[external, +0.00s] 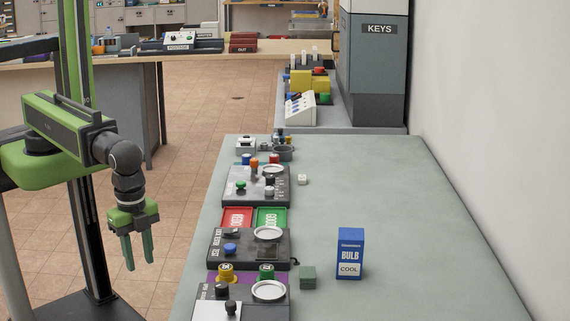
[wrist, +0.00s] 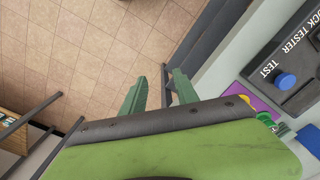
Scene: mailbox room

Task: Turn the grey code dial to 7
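My gripper (external: 138,258) hangs to the left of the long grey-green table in the external view, its two green fingers pointing down and apart. Nothing is between them. In the wrist view the same open gripper (wrist: 158,84) is over the tiled floor, clear of the table. I cannot pick out the grey code dial for sure: several control panels stand along the table's left edge, and their small knobs and numbers are too small to read. One nearest panel (external: 209,304) carries a dark knob and a white part.
A tester panel (external: 222,259) with a blue button (wrist: 285,80) stands on the table's left side. Red and green trays (external: 237,217) lie behind it. A blue bulb box (external: 350,258) and a small green block (external: 308,278) stand to the right. The table's right side is mostly clear.

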